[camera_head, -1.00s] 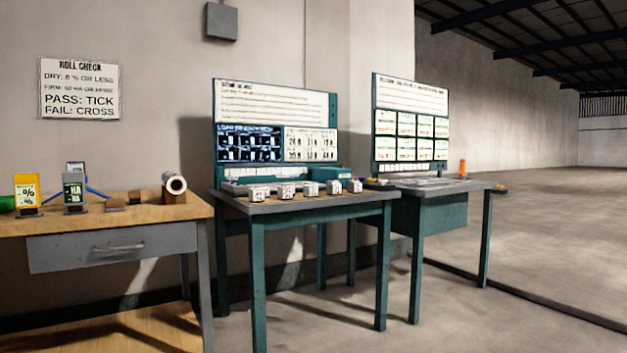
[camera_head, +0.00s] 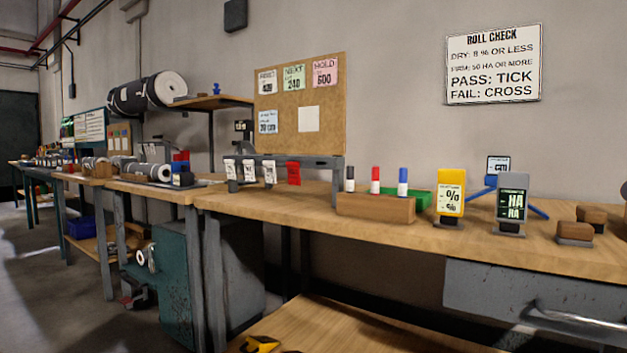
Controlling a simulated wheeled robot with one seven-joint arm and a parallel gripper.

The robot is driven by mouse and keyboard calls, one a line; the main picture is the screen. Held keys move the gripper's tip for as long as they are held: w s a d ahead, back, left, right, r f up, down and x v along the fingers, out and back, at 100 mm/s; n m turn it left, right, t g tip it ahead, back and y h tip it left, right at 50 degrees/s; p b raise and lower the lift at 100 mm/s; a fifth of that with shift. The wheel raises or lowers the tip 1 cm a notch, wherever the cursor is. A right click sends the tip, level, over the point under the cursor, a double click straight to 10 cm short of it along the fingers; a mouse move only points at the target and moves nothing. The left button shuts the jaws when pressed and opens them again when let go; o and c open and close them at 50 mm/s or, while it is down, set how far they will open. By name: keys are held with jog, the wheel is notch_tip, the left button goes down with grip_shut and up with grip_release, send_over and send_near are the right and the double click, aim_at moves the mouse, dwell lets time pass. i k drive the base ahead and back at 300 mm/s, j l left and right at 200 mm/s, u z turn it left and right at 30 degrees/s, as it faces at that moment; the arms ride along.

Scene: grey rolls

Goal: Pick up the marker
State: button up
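Three markers stand upright in a wooden block (camera_head: 375,209) on the workbench: a black-capped one (camera_head: 350,181), a red-capped one (camera_head: 375,182) and a blue-capped one (camera_head: 403,184). Each has a white lower body, and the block hides their bottoms. The task line does not say which marker is meant. My gripper is not in view.
A yellow meter (camera_head: 451,193) and a grey meter (camera_head: 512,201) stand right of the block, with a green item (camera_head: 420,198) behind it. A small rack (camera_head: 285,161) with tagged items stands left. Small blocks (camera_head: 574,232) lie right. The bench front edge beside the markers is clear.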

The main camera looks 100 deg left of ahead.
aim_at(350, 170)
jog(key=u, duration=2.45)
